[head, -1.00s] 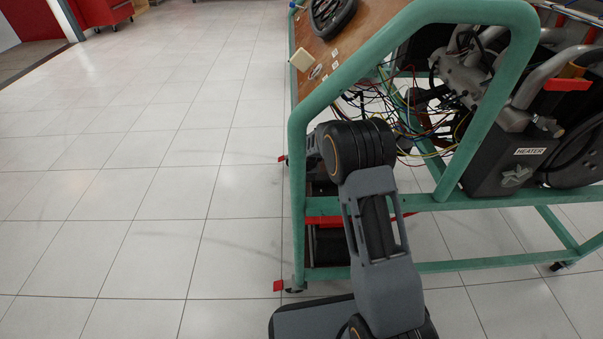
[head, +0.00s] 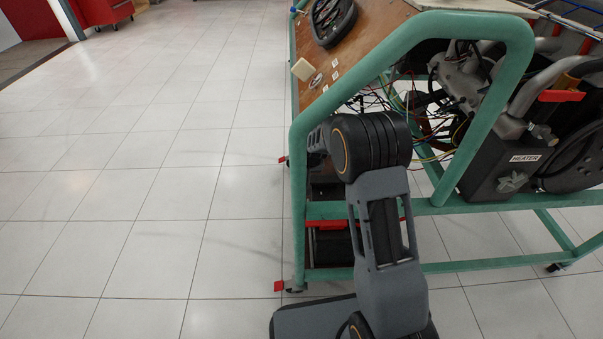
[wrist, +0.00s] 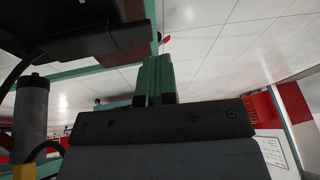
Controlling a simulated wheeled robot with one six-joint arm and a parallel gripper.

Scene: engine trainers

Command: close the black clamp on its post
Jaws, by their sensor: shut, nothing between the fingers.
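I cannot make out the black clamp or its post in either view. The trainer's green frame (head: 300,200) stands in the middle and right of the head view. My arm reaches up beside its near left corner, and my gripper is hidden there behind the arm. In the wrist view my gripper (wrist: 156,62) shows two narrow green fingers lying together, shut and with nothing held. Dark parts hang at the upper left of that view, apart from the fingertips. A dark cylinder (wrist: 30,122) with a small knob stands at its left.
Loose coloured wires (head: 432,135) hang inside the frame near my arm. A black heater box (head: 497,178) and hoses sit on the right. A wooden panel with a steering wheel (head: 333,20) tops the frame. The tiled floor (head: 150,190) at left is clear.

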